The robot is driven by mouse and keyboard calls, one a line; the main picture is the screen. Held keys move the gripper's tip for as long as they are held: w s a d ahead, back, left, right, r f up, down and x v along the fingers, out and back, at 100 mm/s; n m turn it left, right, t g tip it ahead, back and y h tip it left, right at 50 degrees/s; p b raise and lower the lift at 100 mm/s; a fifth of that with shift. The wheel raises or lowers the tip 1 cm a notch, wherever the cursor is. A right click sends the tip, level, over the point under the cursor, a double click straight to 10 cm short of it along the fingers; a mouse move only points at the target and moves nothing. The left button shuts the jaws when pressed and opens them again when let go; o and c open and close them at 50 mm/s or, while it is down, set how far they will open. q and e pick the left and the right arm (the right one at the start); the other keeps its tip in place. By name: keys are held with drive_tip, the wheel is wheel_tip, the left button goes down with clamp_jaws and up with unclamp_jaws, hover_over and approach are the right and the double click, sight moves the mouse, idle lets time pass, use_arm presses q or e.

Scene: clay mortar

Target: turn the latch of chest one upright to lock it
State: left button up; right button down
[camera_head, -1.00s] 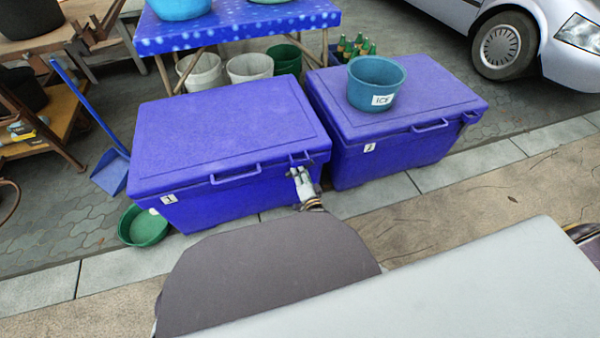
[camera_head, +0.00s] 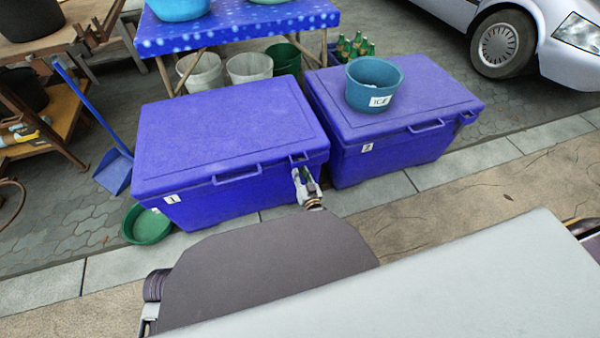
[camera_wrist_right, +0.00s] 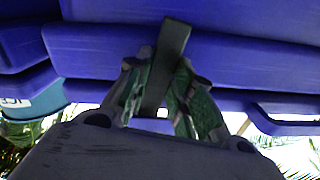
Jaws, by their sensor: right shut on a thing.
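Chest one (camera_head: 237,140) is the blue chest on the left, lid closed, with a "1" label on its front. Its latch (camera_wrist_right: 166,62) shows in the right wrist view as a dark grey bar, slightly tilted in that picture. My right gripper (camera_wrist_right: 160,88) has its green-padded fingers on either side of the bar and is shut on it. In the head view my right gripper (camera_head: 303,180) is at the right end of the chest's front, just below the lid edge, and hides most of the latch. My left gripper is not in view.
A second blue chest (camera_head: 400,150) stands close on the right, with a teal ice bucket (camera_head: 374,88) on its lid. A green basin (camera_head: 148,226) and a blue dustpan (camera_head: 115,172) are left of chest one. A blue-topped table (camera_head: 240,30) is behind. Paving in front is open.

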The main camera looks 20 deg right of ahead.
drive_tip(key=shift+f+n, duration=0.1)
drive_tip(key=shift+n, duration=1)
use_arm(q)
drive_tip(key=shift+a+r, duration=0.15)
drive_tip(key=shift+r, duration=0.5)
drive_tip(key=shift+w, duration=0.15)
use_arm(e)
drive_tip(key=c, duration=1.2)
unclamp_jaws()
drive_tip(key=shift+c, duration=0.2)
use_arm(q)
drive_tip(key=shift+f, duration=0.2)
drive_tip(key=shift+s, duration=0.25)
use_arm(e)
drive_tip(key=shift+s, duration=0.2)
drive_tip(key=s, duration=0.7)
drive_tip(key=shift+d, duration=0.15)
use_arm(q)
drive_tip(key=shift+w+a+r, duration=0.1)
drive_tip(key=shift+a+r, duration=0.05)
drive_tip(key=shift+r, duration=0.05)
use_arm(e)
drive_tip(key=shift+d+n+g, duration=0.1)
drive_tip(key=shift+n+g, duration=0.2)
